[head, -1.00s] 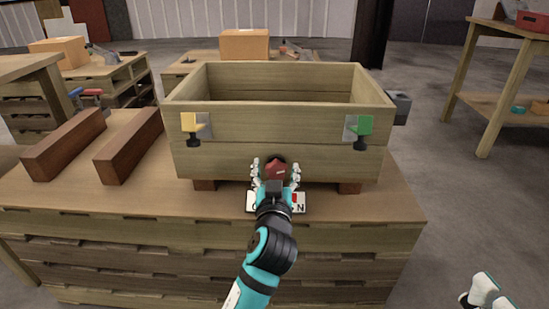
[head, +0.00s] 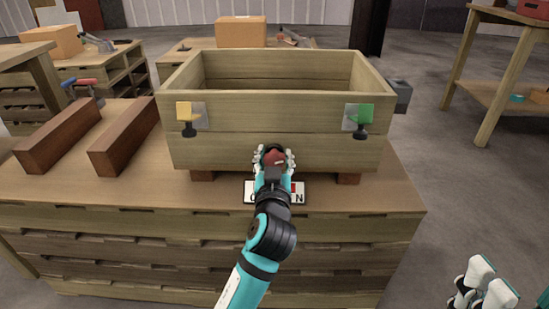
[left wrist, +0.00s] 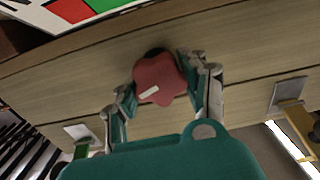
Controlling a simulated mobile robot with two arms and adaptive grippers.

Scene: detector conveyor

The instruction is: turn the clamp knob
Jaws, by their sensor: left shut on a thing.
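The red lobed clamp knob (head: 274,157) is on the front wall of the wooden box (head: 240,149), low and near the middle. It also shows in the left wrist view (left wrist: 159,79), with a pale mark on its face. My left gripper (head: 273,160) is shut on the knob, one finger on each side, as the left wrist view (left wrist: 163,88) shows. A sign plate (head: 293,198) lies below the knob, its middle letters hidden by my left arm. My right gripper (head: 482,288) is at the bottom right, away from the bench and partly cut off.
A yellow latch (head: 184,111) and a green latch (head: 364,113) sit on the box front at either side. Two dark wooden beams (head: 60,137) lie on the bench at left. The bench top (head: 370,205) is clear right of the sign.

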